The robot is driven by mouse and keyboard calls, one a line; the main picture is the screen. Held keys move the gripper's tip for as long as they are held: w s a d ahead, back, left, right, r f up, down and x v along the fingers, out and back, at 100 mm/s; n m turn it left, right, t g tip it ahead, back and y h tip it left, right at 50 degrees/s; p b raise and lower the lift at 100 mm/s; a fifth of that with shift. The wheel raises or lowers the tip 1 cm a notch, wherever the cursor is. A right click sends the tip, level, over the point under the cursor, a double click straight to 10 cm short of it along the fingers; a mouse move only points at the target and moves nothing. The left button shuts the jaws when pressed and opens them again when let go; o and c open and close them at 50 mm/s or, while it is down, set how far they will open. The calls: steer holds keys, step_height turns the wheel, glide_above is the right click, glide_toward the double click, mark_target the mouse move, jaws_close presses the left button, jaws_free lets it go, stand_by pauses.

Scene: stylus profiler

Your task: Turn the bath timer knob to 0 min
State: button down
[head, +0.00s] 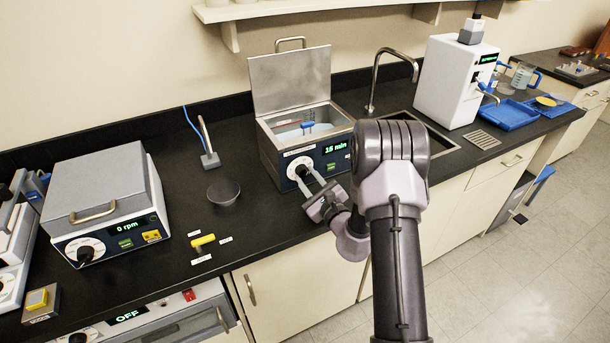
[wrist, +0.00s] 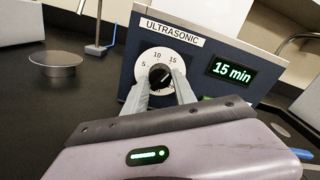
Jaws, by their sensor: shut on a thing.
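The ultrasonic bath (head: 299,140) is a metal box with its lid raised and a dark blue front panel. Its timer knob (wrist: 161,76) is black on a white dial marked 5, 10 and 15, under an "ULTRASONIC" label. The display (wrist: 231,72) reads 15 min in green, and it also shows in the head view (head: 335,147). My gripper (wrist: 160,84) is at the dial, with one grey finger on each side of the knob, shut on it. In the head view my gripper (head: 308,179) reaches the panel from the front. The fingertips partly cover the dial's lower part.
A centrifuge-like box (head: 105,205) reading 0 rpm stands farther left. A sink tap (head: 388,77) is behind the bath's right side.

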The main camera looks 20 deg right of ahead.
steer(key=n+b, duration=0.1)
steer(key=b, duration=0.1)
steer(key=f+n+b, duration=0.1)
steer(key=n+b, duration=0.1)
steer(key=shift+w+f, duration=0.1)
steer(key=n+b, duration=0.3)
steer(key=b, duration=0.1)
steer(key=shift+f, duration=0.1)
steer(key=shift+n+b, duration=0.95)
steer(key=shift+n, duration=0.25)
steer(key=shift+r+n+b, duration=0.35)
steer(key=shift+n+b, duration=0.05)
steer(key=shift+n, duration=0.3)
steer(key=shift+r+p, duration=0.3)
steer(key=shift+r, duration=0.05)
